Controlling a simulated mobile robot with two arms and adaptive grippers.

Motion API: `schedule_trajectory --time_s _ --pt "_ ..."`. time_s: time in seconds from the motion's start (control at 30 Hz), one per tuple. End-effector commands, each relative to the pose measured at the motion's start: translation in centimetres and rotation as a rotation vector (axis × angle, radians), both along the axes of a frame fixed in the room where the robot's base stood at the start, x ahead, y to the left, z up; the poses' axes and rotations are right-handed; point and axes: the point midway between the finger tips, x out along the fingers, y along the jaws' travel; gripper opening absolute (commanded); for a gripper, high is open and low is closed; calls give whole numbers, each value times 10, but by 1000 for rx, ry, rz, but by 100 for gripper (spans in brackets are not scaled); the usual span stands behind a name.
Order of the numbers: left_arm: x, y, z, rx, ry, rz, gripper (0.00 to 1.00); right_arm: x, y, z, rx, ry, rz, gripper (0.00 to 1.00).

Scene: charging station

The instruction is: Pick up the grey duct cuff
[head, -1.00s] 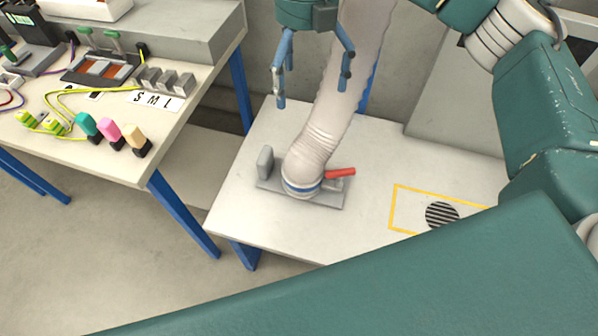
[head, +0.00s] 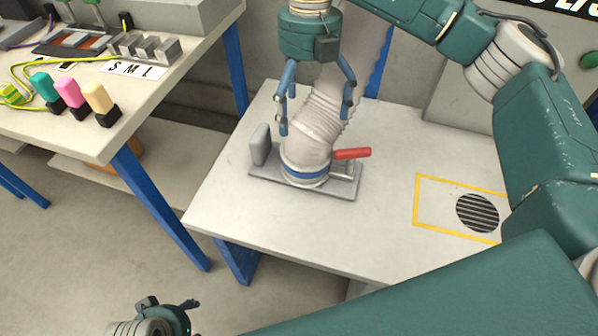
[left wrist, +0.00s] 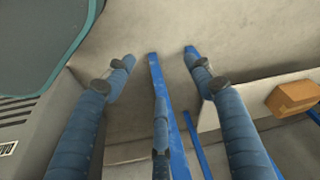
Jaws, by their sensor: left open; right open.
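The grey duct cuff (head: 306,172) is the lower end of a ribbed light-grey hose (head: 325,113), with a blue band around it. It stands on a grey plate (head: 343,188) on the low white table. A red lever (head: 352,154) is at its right and a grey upright tab (head: 261,144) at its left. My right gripper (head: 314,119) is open, pointing down above the cuff, with its fingers on either side of the hose. My left gripper (head: 170,311) shows partly at the bottom left. In the left wrist view its fingers (left wrist: 160,58) are open and empty.
A workbench (head: 148,101) at the left holds coloured plugs (head: 69,92), cables and a label strip. A yellow-outlined area (head: 430,224) with a striped round grille (head: 478,212) is to the right on the white table. A brown block (left wrist: 293,98) shows in the left wrist view.

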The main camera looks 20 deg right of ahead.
Motion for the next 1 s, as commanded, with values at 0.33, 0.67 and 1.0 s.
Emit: schedule_trajectory --time_s 0.33,0.67,1.0 --pt "-5 1 31 -1 -20 2 54 -5 1 -43 0 1 0 100" --pt "-10 2 47 -1 -26 3 54 -8 2 -69 -1 0 1 100" --pt "-13 3 50 -1 -32 4 54 -16 3 -112 0 0 0 100"
